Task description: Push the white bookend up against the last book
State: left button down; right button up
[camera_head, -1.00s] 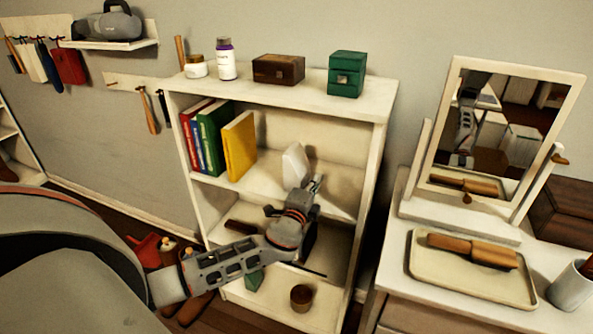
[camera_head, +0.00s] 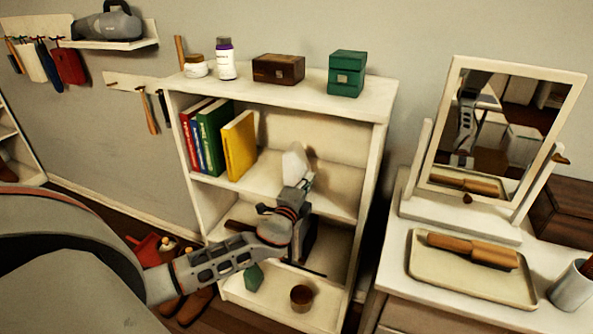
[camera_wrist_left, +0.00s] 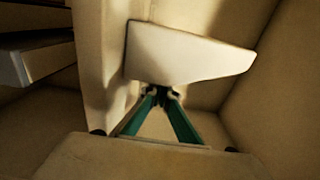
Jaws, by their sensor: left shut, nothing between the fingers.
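The white bookend (camera_head: 293,164) stands on the upper shelf (camera_head: 262,184) of the white bookcase, right of the books with a gap between. The last book in the row is the yellow one (camera_head: 240,146), which leans a little. My left gripper (camera_head: 308,179) is shut and empty, at the right side of the bookend; in the head view it partly covers the bookend's lower right. In the left wrist view the bookend (camera_wrist_left: 188,52) lies just beyond the closed fingertips (camera_wrist_left: 160,92); whether they touch it I cannot tell. My right gripper is not in view.
Red, blue and green books (camera_head: 208,138) stand left of the yellow one. The bookcase's right side wall (camera_head: 371,165) is close to my left gripper. A wooden box (camera_head: 278,69) and a green box (camera_head: 347,74) sit on top. A mirror (camera_head: 505,125) stands at the right.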

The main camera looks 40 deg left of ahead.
aim_at(289, 180)
pick_arm(q)
jog(key=shift+s+a, duration=0.1)
jog(key=shift+a, duration=0.35)
jog(key=shift+s+a, duration=0.1)
jog(key=shift+a, duration=0.35)
jog(key=shift+s+a, duration=0.1)
jog(key=shift+a, duration=0.25)
jog(key=shift+a, duration=0.35)
jog(key=shift+s+a+b, duration=0.2)
jog(key=shift+a+b, duration=0.1)
jog(key=shift+a, duration=0.35)
jog(key=shift+s+a, duration=0.1)
jog(key=shift+a, duration=0.2)
jog(key=shift+s+a, duration=0.2)
jog(key=shift+a, duration=0.8)
jog(key=shift+s+a+b, duration=0.1)
jog(key=shift+a+b, duration=0.2)
jog(key=shift+a, duration=0.05)
jog(key=shift+a, duration=0.2)
